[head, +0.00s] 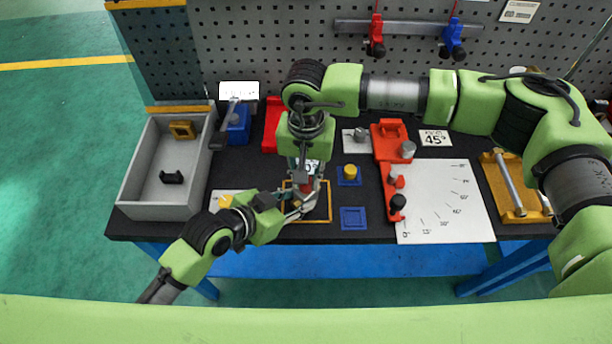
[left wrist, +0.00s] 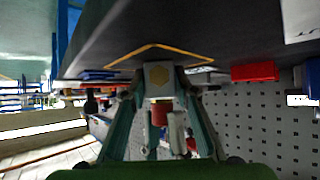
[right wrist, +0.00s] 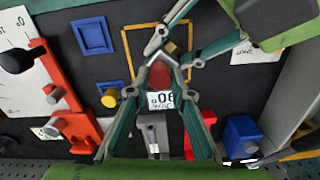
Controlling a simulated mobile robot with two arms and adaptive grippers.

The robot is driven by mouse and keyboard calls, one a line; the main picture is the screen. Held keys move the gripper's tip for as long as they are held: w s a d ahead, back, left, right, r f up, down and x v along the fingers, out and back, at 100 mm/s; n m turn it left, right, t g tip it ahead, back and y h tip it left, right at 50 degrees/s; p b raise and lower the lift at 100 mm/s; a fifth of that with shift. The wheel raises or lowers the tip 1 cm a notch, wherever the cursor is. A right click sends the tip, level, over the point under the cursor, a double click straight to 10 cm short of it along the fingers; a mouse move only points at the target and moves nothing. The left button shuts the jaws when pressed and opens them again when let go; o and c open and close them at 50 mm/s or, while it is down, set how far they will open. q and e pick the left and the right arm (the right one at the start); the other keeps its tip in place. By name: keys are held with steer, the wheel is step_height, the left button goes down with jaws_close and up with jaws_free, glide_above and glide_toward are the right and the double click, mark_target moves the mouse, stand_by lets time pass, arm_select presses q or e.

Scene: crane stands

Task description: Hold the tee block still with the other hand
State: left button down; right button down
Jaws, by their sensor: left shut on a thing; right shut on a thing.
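In the head view my left gripper (head: 296,212) reaches in from the front left, low over the yellow-outlined square. My right gripper (head: 304,190) comes down from above at the same spot. In the right wrist view, the fingers of my right gripper (right wrist: 165,56) converge around a red cylindrical part (right wrist: 160,75) close to the block. The grippers hide most of the block and the contact between both parts.
The yellow outline (head: 328,219) surrounds the work spot. A blue square tray (head: 353,218) and a yellow knob (head: 350,171) stand to its right. Red clamps (head: 388,140) and a white angle sheet (head: 445,200) lie further right. A grey bin (head: 150,212) stands left.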

steer(key=m, duration=0.4)
steer(key=shift+m, duration=0.4)
steer(key=shift+m, duration=0.7)
steer(key=c, duration=1.7)
jaws_free()
steer(key=shift+r, duration=2.5)
